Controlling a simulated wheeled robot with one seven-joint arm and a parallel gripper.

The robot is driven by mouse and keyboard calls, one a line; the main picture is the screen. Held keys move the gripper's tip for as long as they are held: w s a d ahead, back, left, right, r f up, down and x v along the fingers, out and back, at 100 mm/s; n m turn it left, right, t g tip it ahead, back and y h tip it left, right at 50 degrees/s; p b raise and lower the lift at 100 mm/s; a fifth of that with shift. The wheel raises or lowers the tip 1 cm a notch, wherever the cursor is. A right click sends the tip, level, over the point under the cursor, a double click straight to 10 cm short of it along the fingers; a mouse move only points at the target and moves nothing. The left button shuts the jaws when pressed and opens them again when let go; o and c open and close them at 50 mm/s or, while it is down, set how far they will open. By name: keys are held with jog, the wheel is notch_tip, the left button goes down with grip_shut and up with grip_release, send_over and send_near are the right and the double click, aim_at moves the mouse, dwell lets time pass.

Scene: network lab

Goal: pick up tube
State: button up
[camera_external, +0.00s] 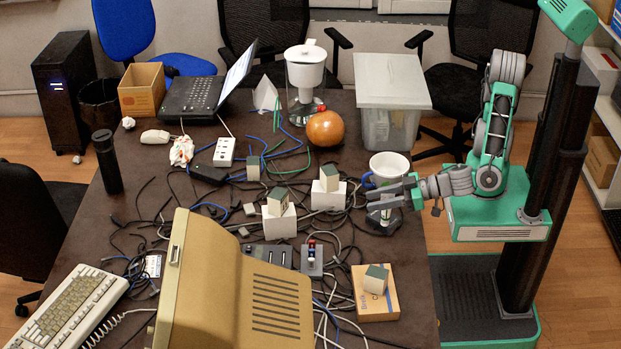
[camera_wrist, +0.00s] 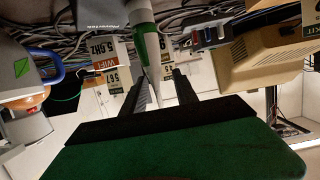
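In the wrist view, a white tube (camera_wrist: 143,14) with a green mark narrows to a tip that shows between the two fingers of my gripper (camera_wrist: 163,90). The fingers stand apart, with a visible gap beside the tube, so my gripper is open. In the external view, my gripper (camera_external: 386,194) reaches left over the table's right edge, close to the white mug. A small pale object (camera_external: 384,220) stands just below the fingers; it may be the tube's lower part or stand, which I cannot tell.
A white mug (camera_external: 390,165) with a blue handle stands just behind my gripper. White blocks (camera_external: 279,222) with small cubes, tangled cables, an orange ball (camera_external: 325,129) and a cardboard box (camera_external: 377,304) crowd the table (camera_external: 409,258). A lidded bin (camera_external: 392,82) stands farther back.

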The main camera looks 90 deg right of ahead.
jog(key=shift+c, duration=0.4)
grip_shut()
dwell(0.9)
